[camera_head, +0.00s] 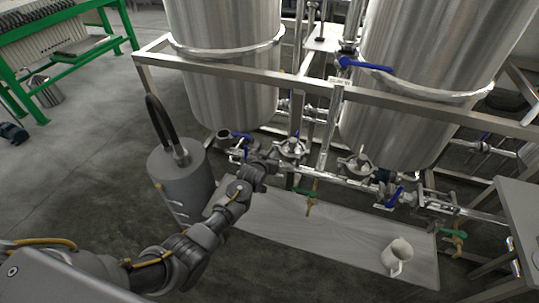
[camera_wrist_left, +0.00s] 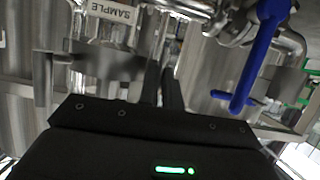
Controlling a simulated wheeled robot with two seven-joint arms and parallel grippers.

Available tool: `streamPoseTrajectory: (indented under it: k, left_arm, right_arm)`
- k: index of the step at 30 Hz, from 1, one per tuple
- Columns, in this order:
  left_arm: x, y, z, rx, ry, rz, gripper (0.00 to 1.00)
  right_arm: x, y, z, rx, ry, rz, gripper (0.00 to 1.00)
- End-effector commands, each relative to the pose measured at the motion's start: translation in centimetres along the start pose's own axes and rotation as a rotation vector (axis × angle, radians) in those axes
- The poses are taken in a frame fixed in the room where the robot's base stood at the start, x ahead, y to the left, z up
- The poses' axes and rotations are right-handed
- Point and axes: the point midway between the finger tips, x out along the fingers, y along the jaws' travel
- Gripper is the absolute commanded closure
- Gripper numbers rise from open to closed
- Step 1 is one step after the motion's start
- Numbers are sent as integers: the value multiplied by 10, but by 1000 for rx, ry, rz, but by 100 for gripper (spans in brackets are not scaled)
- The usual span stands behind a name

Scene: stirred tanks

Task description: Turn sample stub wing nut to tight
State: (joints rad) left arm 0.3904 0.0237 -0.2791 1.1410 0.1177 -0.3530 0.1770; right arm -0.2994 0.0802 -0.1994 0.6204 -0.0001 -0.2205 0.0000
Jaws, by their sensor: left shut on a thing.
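My left gripper (camera_head: 270,157) reaches in from the left to the pipework under the left tank. In the left wrist view its two dark fingers (camera_wrist_left: 163,82) are nearly together, shut on a small part among the metal fittings. I take this to be the sample stub wing nut, but the fingers mostly hide it and I cannot tell its angle. A white label reading SAMPLE (camera_wrist_left: 110,11) shows just left of the fingertips. My right gripper is not in view.
A blue valve handle (camera_wrist_left: 256,58) is close to the right of the fingers. Two steel tanks (camera_head: 228,60) stand behind a metal frame rail (camera_head: 270,77). A metal jug (camera_head: 397,256) stands on the low platform (camera_head: 310,232). A grey cylinder with a black hose (camera_head: 180,180) stands beside my arm.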

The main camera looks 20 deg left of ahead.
Motion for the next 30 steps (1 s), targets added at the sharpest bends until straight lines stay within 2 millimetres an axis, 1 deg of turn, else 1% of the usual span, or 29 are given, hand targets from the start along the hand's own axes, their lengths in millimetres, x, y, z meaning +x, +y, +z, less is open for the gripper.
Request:
streamPoseTrajectory:
  k: [6,18,19,24,30]
  left_arm:
    - [0,0,0,34,-1,-15,100]
    - [0,0,1,40,-1,-16,100]
    - [0,0,1,40,-1,-16,93]
    - [0,0,0,39,0,-16,72]
    - [0,0,0,39,0,-16,72]
  right_arm:
    - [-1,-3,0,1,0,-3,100]
    - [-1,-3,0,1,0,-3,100]
    - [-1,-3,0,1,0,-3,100]
    - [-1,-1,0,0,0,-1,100]
    - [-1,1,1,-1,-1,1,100]
